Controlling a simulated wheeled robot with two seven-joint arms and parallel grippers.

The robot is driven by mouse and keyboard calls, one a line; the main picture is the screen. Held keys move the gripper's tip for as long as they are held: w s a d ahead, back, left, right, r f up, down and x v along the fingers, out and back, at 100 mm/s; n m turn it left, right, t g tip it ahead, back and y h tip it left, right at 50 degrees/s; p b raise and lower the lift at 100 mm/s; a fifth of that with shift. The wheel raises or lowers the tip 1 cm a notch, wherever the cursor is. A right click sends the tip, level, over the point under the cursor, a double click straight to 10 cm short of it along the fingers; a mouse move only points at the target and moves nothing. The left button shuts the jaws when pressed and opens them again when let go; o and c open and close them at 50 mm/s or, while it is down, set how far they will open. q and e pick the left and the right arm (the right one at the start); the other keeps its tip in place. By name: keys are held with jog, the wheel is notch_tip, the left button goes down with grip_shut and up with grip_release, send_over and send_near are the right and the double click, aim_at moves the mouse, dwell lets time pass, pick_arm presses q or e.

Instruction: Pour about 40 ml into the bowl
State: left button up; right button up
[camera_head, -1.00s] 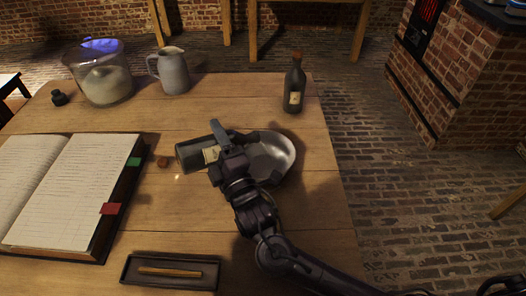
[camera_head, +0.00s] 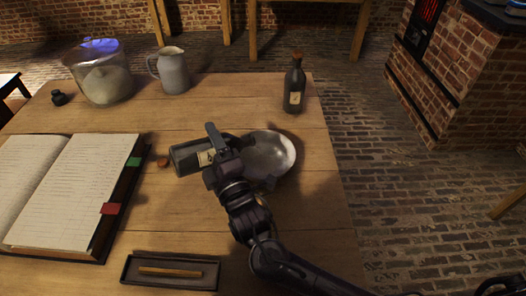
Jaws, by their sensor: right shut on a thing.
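A pale shallow bowl (camera_head: 272,152) stands on the wooden table, right of the table's middle. My right gripper (camera_head: 217,150) is shut on a dark bottle with a cream label (camera_head: 186,157). The bottle is tilted to lie nearly level, its base to the left and its neck end toward the bowl. The gripper hides the neck and mouth, so I cannot tell whether liquid is flowing. The bowl's near left side is partly hidden by my gripper. A small brown cork (camera_head: 163,162) lies on the table left of the bottle. My left gripper is not in view.
A corked dark bottle (camera_head: 294,86) stands at the back right. A grey jug (camera_head: 173,73) and a glass jar (camera_head: 104,84) stand at the back left, beside a small dark inkwell (camera_head: 59,98). An open book (camera_head: 72,185) lies left. A dark tray (camera_head: 131,279) lies in front.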

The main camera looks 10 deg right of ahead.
jog(key=n, duration=0.1)
jog(key=n+y+b, duration=0.1)
jog(key=n, duration=0.1)
jog(key=n+y, duration=0.1)
jog(key=n, duration=0.1)
jog(key=shift+s+a+f+g+b, duration=0.1)
jog(key=shift+s+a+g+b, duration=0.1)
jog(key=shift+a+g+b, duration=0.15)
jog(key=shift+w+d+n, duration=0.1)
jog(key=shift+d+n, duration=0.1)
jog(key=shift+n, duration=0.2)
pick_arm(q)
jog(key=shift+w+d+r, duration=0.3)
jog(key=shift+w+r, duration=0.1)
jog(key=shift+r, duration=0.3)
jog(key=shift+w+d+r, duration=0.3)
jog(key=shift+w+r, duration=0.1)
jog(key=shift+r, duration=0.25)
pick_arm(e)
jog(key=shift+d+r+n, duration=0.15)
jog(key=shift+r+n, duration=0.1)
jog(key=shift+n, duration=0.25)
jog(key=shift+w+d+y, duration=0.1)
jog(key=shift+y, duration=0.3)
